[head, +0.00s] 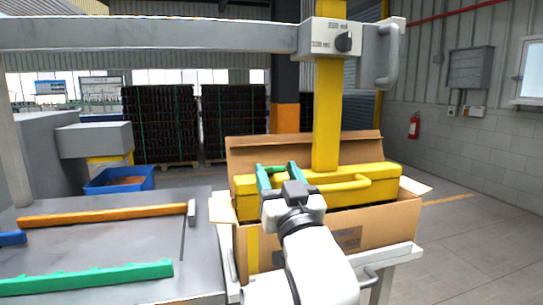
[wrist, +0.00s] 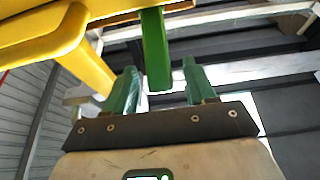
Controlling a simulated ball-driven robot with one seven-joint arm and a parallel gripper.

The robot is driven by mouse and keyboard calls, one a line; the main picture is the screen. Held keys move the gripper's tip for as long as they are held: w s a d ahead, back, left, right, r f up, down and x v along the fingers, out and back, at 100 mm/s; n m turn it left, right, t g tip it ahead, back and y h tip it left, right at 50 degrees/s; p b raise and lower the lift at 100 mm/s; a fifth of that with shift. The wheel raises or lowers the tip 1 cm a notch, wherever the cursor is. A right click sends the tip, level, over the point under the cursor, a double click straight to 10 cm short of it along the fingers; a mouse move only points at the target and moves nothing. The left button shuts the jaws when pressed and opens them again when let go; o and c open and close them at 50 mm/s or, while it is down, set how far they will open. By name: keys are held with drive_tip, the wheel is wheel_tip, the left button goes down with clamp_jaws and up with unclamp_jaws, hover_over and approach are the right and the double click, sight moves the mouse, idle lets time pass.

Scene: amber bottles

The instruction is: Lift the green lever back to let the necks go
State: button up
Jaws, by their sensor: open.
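The green lever (wrist: 155,48) hangs down from the yellow lifting head in the wrist view. Its lower end shows in the gap between my two green fingers, with space on both sides. My gripper (wrist: 160,80) is open around that gap and holds nothing. In the head view my gripper (head: 278,172) is at the near left part of the yellow head (head: 385,178). There the lever is hard to tell from my green fingers. The yellow head sits over an open cardboard box (head: 385,230). No bottle necks show; the head and box walls hide the inside.
A yellow column (head: 327,110) rises from the head to a grey overhead beam (head: 150,35). A yellow handle bar (head: 345,185) juts out right of my gripper. At left a grey table (head: 90,250) bears an orange bar (head: 100,215) and a green toothed strip (head: 90,282).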

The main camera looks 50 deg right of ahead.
drive_tip(key=shift+p+x, duration=0.35)
drive_tip(key=shift+x, duration=1.65)
drive_tip(key=shift+f, duration=0.1)
drive_tip(key=shift+c, duration=0.2)
clamp_jaws()
